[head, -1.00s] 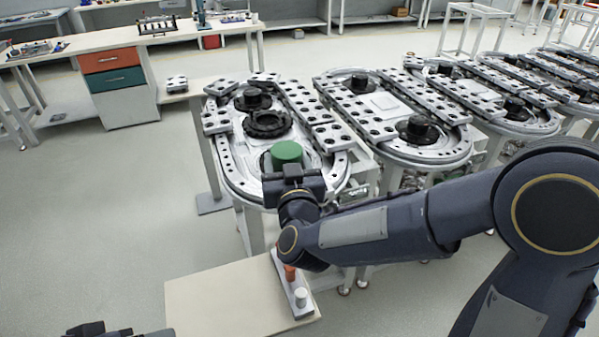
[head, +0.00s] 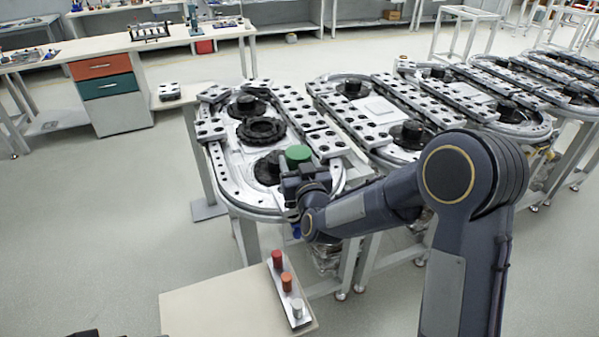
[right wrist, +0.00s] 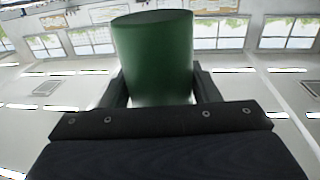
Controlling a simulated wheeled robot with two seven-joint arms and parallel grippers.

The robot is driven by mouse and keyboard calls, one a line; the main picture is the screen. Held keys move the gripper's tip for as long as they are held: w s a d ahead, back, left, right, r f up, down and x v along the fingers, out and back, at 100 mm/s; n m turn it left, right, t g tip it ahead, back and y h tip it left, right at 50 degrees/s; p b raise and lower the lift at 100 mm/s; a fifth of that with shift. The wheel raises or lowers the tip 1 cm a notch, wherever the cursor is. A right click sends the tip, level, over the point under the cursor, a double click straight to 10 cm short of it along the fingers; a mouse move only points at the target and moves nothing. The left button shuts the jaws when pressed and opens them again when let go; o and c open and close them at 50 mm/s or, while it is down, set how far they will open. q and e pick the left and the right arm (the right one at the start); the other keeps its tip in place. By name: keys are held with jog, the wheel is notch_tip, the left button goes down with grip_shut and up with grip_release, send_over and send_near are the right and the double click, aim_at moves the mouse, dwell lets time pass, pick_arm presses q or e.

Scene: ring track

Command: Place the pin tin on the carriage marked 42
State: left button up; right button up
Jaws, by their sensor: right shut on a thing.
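My right gripper (head: 300,169) is shut on a green cylindrical tin (head: 298,153), held upright above the near right part of the nearest ring track (head: 232,186). The tin fills the upper middle of the right wrist view (right wrist: 153,58), between the two fingers. No label shows on it, so I cannot tell by writing that it is the pin tin. White carriages with black round spots (head: 212,130) sit on the track; no number, 42 included, is readable. Only a dark sliver of my left gripper (head: 84,334) shows at the bottom left edge.
More ring tracks (head: 400,152) stand to the right. A workbench with drawers (head: 103,86) is behind left. Floor at left is clear.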

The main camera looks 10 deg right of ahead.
jog(key=f, duration=0.2)
jog(key=f+p, duration=0.1)
jog(key=shift+w+d+f, duration=0.2)
jog(key=shift+w+f, duration=0.05)
jog(key=shift+w, duration=0.05)
jog(key=shift+f, duration=0.2)
jog(key=shift+f, duration=0.15)
jog(key=o, duration=1)
jog(key=shift+o, duration=0.2)
